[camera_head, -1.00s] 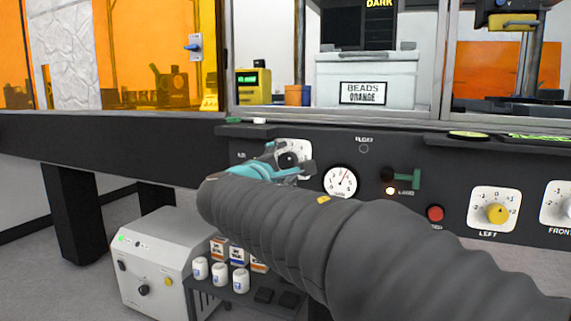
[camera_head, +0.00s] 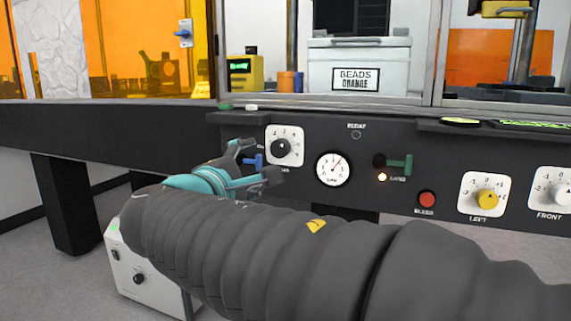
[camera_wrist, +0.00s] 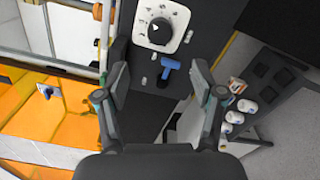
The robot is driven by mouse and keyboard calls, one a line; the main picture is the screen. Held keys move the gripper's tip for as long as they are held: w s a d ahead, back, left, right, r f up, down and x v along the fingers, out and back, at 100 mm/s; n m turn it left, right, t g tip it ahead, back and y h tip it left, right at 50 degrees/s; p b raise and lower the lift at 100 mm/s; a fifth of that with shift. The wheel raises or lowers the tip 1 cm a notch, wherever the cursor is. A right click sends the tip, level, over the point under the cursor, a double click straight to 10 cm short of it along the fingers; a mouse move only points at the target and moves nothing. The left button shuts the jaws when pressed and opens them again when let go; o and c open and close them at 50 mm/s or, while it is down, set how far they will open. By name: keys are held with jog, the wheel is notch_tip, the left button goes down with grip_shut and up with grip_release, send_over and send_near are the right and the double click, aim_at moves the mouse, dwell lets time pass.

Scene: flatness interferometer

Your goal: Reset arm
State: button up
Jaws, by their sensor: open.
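My gripper (camera_head: 256,162) is at the left part of the dark control panel (camera_head: 460,150), on the end of my grey sleeved arm. In the wrist view my gripper (camera_wrist: 160,82) is open, its two fingers spread wide. A blue lever (camera_wrist: 168,74) shows between and beyond the fingers; it also shows in the head view (camera_head: 252,160). Nothing is seen gripped. I cannot tell whether a finger touches the lever. A white dial with a black knob (camera_head: 284,147) is just above and right of the gripper; in the wrist view this dial (camera_wrist: 160,28) is above the lever.
Right along the panel are a round gauge (camera_head: 333,169), a green lever (camera_head: 399,163), a red button (camera_head: 427,199) and a yellow knob (camera_head: 487,198). A grey box (camera_head: 140,275) stands on the floor below. White bottles (camera_wrist: 246,105) show at right in the wrist view.

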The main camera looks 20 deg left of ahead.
notch_tip(320, 180, down, 11)
jog(key=s+m+g, duration=0.1)
jog(key=s+g, duration=0.1)
jog(key=g, duration=0.2)
jog(key=s+d+f+m+g+p, duration=0.25)
jog(key=d+f+m+g, duration=0.2)
jog(key=d+f, duration=0.45)
jog(key=s+d+f+m+g+y+p, duration=0.1)
jog(key=s+d+m+g+p, duration=0.2)
jog(key=d, duration=0.5)
jog(key=s+d+f+m+g+p, duration=0.1)
jog(key=s+d+m+g, duration=0.1)
jog(key=s+d+m, duration=0.45)
jog(key=s+d+r+m+p, duration=0.1)
jog(key=d+r+m+p, duration=0.1)
jog(key=d, duration=0.5)
jog(key=s+d+r+m+t+p, duration=0.1)
jog(key=s+d+r+m+p, duration=0.1)
jog(key=d, duration=0.5)
jog(key=shift+s+r+m, duration=0.15)
jog(key=shift+r+m, duration=0.3)
jog(key=shift+m, duration=0.65)
jog(key=shift+d, duration=0.1)
